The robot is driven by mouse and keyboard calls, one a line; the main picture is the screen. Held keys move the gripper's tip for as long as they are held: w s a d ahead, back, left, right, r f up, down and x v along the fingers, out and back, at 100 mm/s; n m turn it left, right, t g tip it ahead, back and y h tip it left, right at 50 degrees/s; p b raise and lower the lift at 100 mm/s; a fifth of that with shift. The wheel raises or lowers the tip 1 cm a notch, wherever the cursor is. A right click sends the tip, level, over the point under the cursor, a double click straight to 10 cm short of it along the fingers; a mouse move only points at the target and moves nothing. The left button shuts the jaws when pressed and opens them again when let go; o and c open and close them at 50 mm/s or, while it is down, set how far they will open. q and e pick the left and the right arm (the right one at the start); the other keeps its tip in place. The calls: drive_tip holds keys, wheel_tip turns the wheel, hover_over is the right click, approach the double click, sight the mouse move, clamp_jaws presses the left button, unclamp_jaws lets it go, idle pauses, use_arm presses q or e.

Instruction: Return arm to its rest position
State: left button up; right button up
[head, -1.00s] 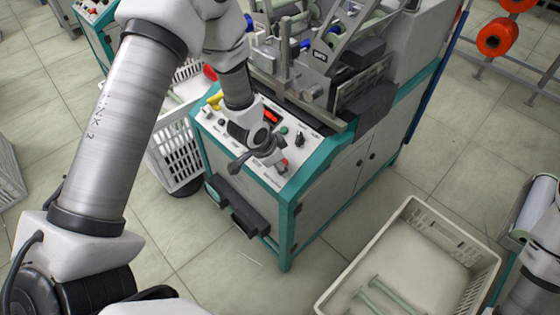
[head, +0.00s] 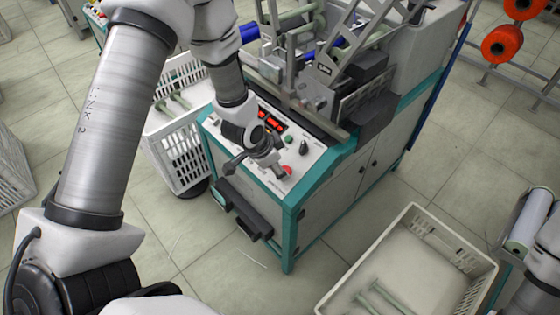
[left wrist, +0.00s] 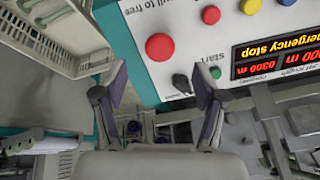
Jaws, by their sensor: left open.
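My left gripper (head: 258,168) is over the front of the winding machine's control panel (head: 300,132) in the head view, with my left arm reaching in from the left. Its fingers are apart. In the left wrist view the gripper (left wrist: 160,85) is open with nothing between its fingers. The display (left wrist: 275,50) reads emergency stop. My right gripper is out of frame; only part of that arm shows bottom right.
A white crate (head: 345,278) with pale bobbins stands on the floor at lower right. Another crate (head: 183,158) with bobbins stands left of the machine (head: 335,215). A rack with orange spools (head: 501,42) is at upper right. Tiled floor between is clear.

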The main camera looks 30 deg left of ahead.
use_arm(q)
drive_tip(key=shift+p+v, duration=0.5)
drive_tip(key=shift+v, duration=0.5)
drive_tip(key=s+f+n+g+p, duration=0.2)
drive_tip(key=s+f+n, duration=0.2)
drive_tip(key=s, duration=0.8)
drive_tip(key=s+f+n+g+y+p, duration=0.1)
drive_tip(key=s+f+n, duration=0.3)
drive_tip(key=s, duration=0.8)
wheel_tip(320, 180, down, 3)
drive_tip(key=shift+s+d+r+g+y+p, duration=0.2)
drive_tip(key=shift+d+g+y+p, duration=0.25)
drive_tip(key=shift+g, duration=0.45)
